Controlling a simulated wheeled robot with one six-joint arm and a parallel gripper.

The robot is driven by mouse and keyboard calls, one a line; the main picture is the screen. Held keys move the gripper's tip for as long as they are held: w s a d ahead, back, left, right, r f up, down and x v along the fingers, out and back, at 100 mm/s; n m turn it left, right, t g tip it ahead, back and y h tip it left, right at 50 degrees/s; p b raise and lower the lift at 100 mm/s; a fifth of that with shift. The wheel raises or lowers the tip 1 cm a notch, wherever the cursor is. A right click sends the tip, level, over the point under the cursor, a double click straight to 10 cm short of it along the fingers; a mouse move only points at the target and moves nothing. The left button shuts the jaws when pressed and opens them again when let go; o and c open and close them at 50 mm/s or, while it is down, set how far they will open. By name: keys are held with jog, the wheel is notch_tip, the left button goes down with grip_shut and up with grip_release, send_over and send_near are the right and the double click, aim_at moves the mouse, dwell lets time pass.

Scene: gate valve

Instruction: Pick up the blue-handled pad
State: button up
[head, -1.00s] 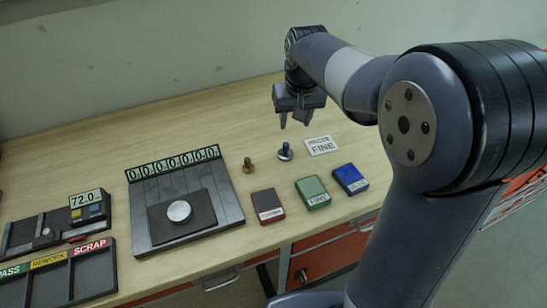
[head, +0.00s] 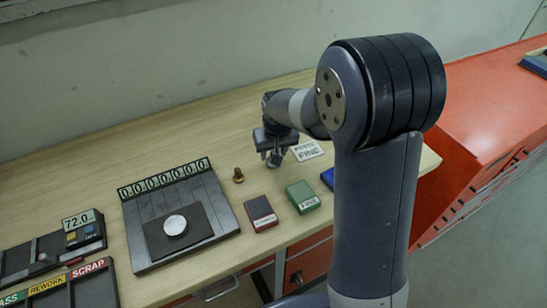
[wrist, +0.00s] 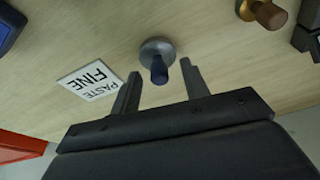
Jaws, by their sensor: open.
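The blue-handled pad (wrist: 157,62) stands on the wooden table, with a round grey base and a dark blue handle in the wrist view. My gripper (wrist: 160,72) is open there, with one finger on each side of the handle in the picture. I cannot tell whether the fingers reach down to its height or touch it. In the head view my gripper (head: 270,156) is low over the table at the pad's spot and largely hides the pad.
A brown-handled pad (head: 238,176) stands to the left. A PASTE FINE card (head: 308,150) lies at right. Red (head: 261,213), green (head: 302,197) and blue (head: 327,178) boxes line the front edge. A dark plate with a counter (head: 180,215) is at left. The table behind is clear.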

jog(key=shift+f, duration=0.4)
jog(key=shift+w, duration=0.1)
grip_shut()
